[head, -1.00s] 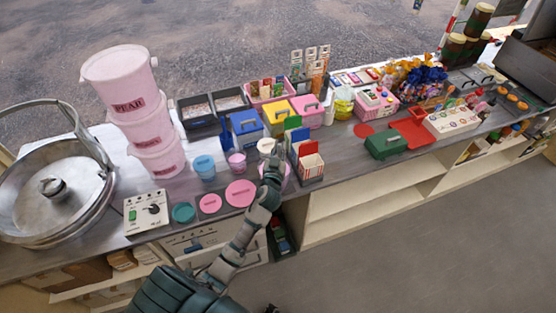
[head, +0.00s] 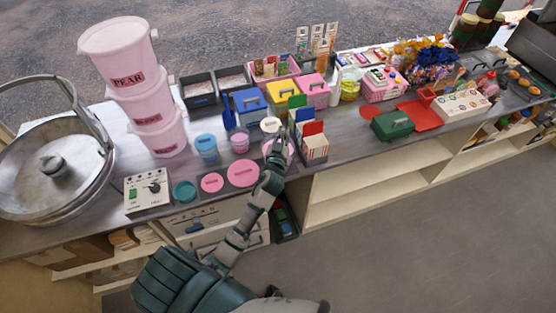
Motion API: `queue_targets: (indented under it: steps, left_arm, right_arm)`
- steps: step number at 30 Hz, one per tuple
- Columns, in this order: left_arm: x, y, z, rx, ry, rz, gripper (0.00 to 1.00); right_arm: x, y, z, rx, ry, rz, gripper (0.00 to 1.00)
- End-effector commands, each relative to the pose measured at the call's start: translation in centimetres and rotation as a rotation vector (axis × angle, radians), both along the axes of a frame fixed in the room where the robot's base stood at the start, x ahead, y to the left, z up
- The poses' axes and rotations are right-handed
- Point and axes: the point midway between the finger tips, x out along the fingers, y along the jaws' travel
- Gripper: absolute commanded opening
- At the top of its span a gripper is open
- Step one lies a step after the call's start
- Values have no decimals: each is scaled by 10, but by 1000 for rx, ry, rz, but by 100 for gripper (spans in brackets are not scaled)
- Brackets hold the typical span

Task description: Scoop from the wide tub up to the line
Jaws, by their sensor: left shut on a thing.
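A pink tub (head: 288,151) stands near the front of the counter, partly hidden by my left gripper (head: 276,158). My left gripper is shut at this tub, with the fingers over its near side; the exact contact is too small to make out. Left of it stand a smaller pink tub (head: 240,142) and a blue tub (head: 206,146). A blue scoop (head: 229,114) stands upright behind them. A pale round container (head: 270,125) is just behind the gripper. No fill line can be made out. My right gripper is not in view.
A stack of pink buckets (head: 145,105), a control box (head: 146,190) and a large metal pan (head: 45,170) are left. A card rack (head: 312,145) stands close right of the gripper.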

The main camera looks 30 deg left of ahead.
Motion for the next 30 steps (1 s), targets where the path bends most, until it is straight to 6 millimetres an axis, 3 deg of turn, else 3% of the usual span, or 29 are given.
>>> queue_targets:
  steps: [8,23,30]
  left_arm:
    - [0,0,4,0,-1,0,0]
    - [0,0,77,0,-2,0,0]
    - [0,0,80,0,0,0,0]
  right_arm:
    - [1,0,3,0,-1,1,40]
    - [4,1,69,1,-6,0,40]
    - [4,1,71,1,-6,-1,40]
